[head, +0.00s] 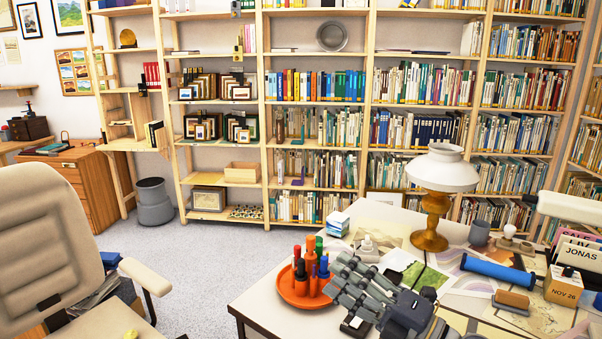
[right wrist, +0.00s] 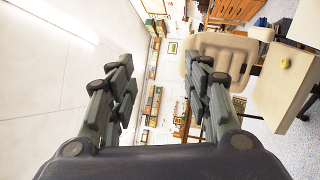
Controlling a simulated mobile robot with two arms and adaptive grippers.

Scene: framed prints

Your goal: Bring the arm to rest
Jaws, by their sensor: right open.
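My right gripper (head: 339,273) is above the front part of the desk (head: 262,296), just right of the orange tray. Its dark grey fingers point to the left and slightly away from me. In the right wrist view the fingers of the right gripper (right wrist: 160,75) stand wide apart with nothing between them. My left gripper and arm do not show.
An orange tray (head: 287,288) with red, green and orange upright items stands close by the fingers. A lamp (head: 430,235), blue roll (head: 497,270) and papers lie right. A beige chair (head: 45,235) is left; floor (head: 230,250) between is clear.

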